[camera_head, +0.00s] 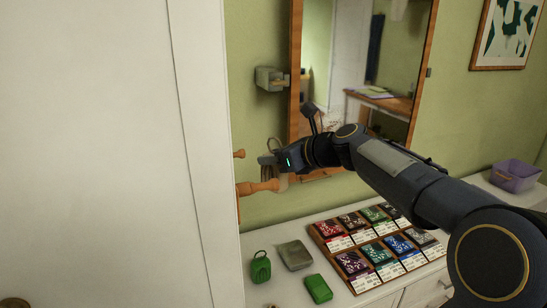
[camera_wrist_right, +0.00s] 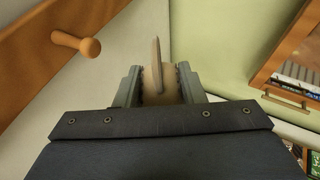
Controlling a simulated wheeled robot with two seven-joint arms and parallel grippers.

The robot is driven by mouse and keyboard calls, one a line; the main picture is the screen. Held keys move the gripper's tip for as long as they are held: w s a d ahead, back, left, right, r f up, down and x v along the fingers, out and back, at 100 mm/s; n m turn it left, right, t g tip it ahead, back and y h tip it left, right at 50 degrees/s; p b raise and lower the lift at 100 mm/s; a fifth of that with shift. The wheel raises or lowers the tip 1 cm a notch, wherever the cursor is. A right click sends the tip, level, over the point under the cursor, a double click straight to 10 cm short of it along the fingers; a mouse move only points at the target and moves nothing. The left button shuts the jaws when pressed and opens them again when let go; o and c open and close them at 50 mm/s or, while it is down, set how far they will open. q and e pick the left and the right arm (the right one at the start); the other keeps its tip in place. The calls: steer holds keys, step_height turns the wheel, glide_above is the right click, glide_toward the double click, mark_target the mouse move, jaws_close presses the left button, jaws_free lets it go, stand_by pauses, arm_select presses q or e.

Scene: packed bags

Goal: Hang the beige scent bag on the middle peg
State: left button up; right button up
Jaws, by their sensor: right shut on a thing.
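My right gripper (camera_head: 268,160) is shut on the beige scent bag (camera_wrist_right: 157,80), which shows between the two fingers in the wrist view. A wooden peg (camera_head: 258,187) sticks out from the left, just below the gripper. A second peg (camera_head: 239,154) shows as a small knob left of the gripper. In the wrist view one peg (camera_wrist_right: 90,47) stands on the wooden rack board (camera_wrist_right: 35,52), left of the bag and apart from it. I cannot tell which peg is the middle one. My left gripper is out of view.
A white cabinet top below carries two green bags (camera_head: 260,267) (camera_head: 318,289), a grey-beige item (camera_head: 295,255) and a wooden tray (camera_head: 316,234) of colored packets. A framed mirror (camera_head: 296,60) is behind my arm. A white panel (camera_head: 90,150) fills the left.

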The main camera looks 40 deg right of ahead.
steer(key=shift+a+r, duration=0.1)
steer(key=shift+w+a+f+p, duration=0.1)
steer(key=shift+w+a+p, duration=0.2)
steer(key=shift+a, duration=0.6)
steer(key=shift+w+a+f+p, duration=0.15)
steer(key=shift+a+p, duration=0.3)
steer(key=shift+a, duration=0.45)
steer(key=shift+w+a+p, duration=0.2)
steer(key=shift+a+p, duration=0.15)
steer(key=shift+a, duration=0.55)
steer(key=shift+a, duration=0.15)
steer(key=shift+w+a+p, duration=0.15)
steer(key=shift+a+p, duration=0.3)
steer(key=shift+p, duration=0.1)
steer(key=shift+a, duration=0.25)
steer(key=shift+w+a+p, duration=0.25)
steer(key=shift+a+p, duration=0.35)
steer(key=shift+a, duration=0.25)
